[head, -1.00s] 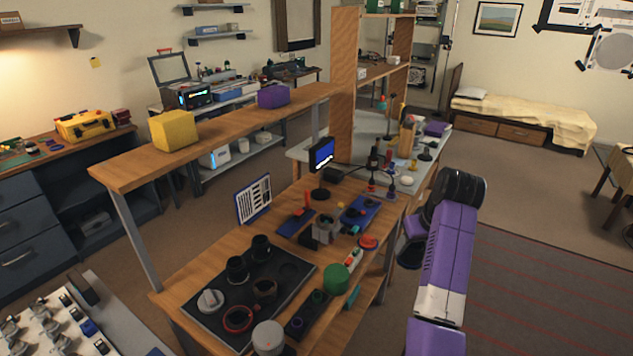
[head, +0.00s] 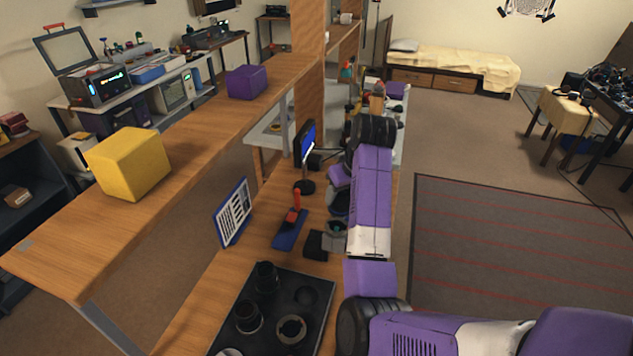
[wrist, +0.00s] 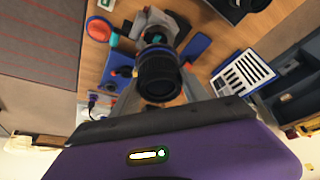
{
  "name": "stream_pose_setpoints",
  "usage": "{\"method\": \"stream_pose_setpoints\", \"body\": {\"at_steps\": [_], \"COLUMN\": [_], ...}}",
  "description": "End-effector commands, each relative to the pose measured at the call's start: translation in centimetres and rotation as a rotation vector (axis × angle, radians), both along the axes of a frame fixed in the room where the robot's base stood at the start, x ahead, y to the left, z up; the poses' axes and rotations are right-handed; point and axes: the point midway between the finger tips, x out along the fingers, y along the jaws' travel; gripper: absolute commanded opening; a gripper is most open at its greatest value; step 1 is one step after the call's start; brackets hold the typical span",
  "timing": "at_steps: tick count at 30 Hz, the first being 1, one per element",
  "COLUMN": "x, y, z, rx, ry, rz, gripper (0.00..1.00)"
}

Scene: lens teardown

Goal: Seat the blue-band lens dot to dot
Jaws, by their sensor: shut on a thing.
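In the wrist view a dark ribbed lens barrel (wrist: 158,76) with a thin bluish band at its far end sits between the fingers of my gripper (wrist: 160,92). My gripper is shut on it. Just beyond the barrel is a grey holder (wrist: 153,20) with a teal part, partly covered by the barrel. I cannot tell whether the barrel touches it. The holder also shows in the head view (head: 336,234), beside my arm. My fingers and the barrel are mostly hidden by my arm there. No alignment dots can be made out.
A black tray (head: 318,312) with several dark rings and barrels lies at the bench's near end. A blue stand with a red part (head: 291,230), a striped card (head: 233,212) and a small monitor (head: 305,148) stand near the holder. A raised shelf (head: 205,125) runs along the left.

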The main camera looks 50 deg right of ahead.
Motion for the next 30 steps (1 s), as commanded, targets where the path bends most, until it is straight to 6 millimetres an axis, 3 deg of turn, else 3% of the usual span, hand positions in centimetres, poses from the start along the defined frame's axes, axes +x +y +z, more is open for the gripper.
{"method": "stream_pose_setpoints", "body": {"at_steps": [11,30], "x": [0.0,0.0], "y": [0.0,0.0], "z": [-1.1,-5.5], "rx": [0.000,0.000], "ry": [-0.001,0.000], "rz": [0.000,0.000], "gripper": [0.00,0.00]}}
